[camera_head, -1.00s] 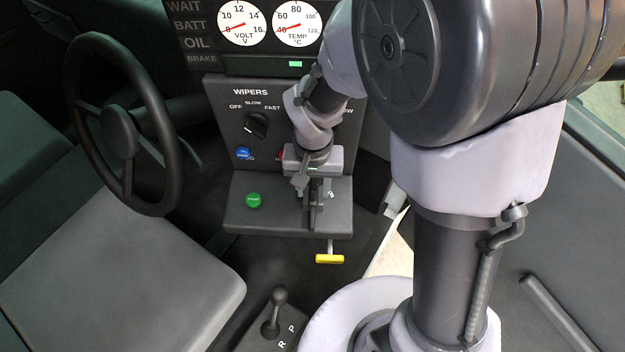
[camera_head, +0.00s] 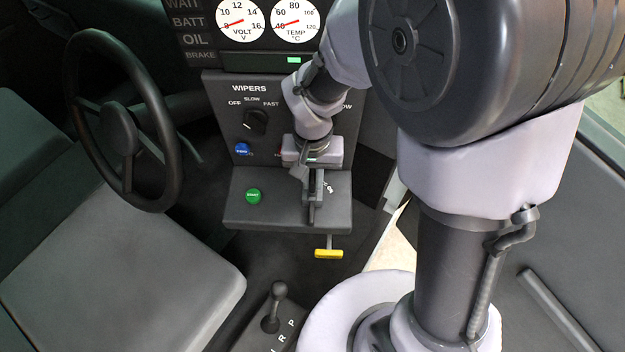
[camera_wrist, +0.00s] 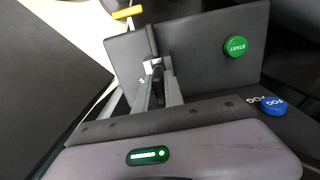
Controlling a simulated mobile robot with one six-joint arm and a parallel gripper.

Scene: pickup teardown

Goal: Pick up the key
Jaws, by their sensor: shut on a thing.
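My gripper (camera_head: 314,204) reaches down over the lower ledge of the dash panel, right of the green START button (camera_head: 253,195). In the wrist view its two grey fingers (camera_wrist: 158,76) are close together, with a small dark piece, the key (camera_wrist: 157,72), between them. The gripper is shut on the key. Most of the key is hidden by the fingers, and I cannot tell whether it is still seated in the panel. In the head view the fingers hide it.
The blue button (camera_head: 242,149) and wiper knob (camera_head: 256,122) are on the upright panel. A yellow T-handle (camera_head: 328,253) hangs below the ledge. The gear lever (camera_head: 273,308), steering wheel (camera_head: 122,130) and seat (camera_head: 120,270) stand left and below.

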